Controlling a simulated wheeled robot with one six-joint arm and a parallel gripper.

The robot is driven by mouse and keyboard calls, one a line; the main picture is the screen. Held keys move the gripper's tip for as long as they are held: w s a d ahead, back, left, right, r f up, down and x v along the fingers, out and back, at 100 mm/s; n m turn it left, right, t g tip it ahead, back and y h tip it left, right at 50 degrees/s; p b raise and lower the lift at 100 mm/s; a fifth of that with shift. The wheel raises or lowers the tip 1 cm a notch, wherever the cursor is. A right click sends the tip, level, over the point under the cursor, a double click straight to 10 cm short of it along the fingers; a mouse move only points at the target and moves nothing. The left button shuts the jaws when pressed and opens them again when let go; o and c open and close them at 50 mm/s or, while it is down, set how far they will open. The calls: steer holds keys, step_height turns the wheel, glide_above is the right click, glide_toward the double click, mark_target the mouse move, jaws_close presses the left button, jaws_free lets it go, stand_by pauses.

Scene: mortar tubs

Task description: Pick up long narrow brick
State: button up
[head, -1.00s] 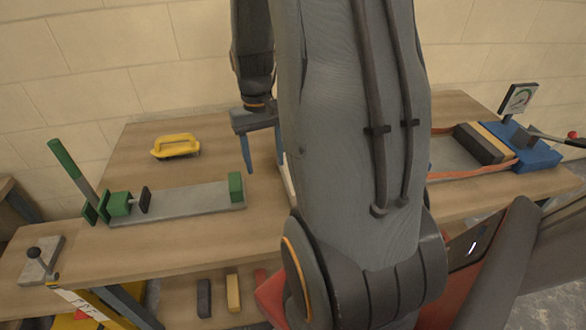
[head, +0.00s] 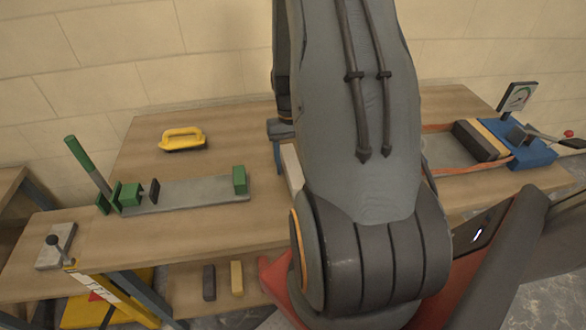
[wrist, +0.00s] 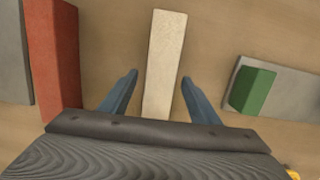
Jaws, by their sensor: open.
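A long narrow cream brick (wrist: 164,60) lies on the wooden bench, between the two blue fingers of my gripper (wrist: 159,78) in the wrist view. The gripper is open, with a gap on each side of the brick. The brick's near end reaches toward the gripper's dark palm. In the head view a small part of the cream brick (head: 292,166) shows beside my arm, which hides the rest. One blue finger of my gripper (head: 278,152) shows just left of it.
A red bar (wrist: 55,50) beside a grey plate lies left in the wrist view. A green block (wrist: 252,90) on a grey plate (head: 200,194) is at right. A yellow-handled tool (head: 182,139) is behind. Dark (head: 209,283) and yellow (head: 237,278) bricks lie below the bench top.

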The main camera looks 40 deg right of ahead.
steer(key=shift+s+f, duration=0.1)
steer(key=shift+f, duration=0.55)
jaws_close()
steer(key=shift+r, duration=0.15)
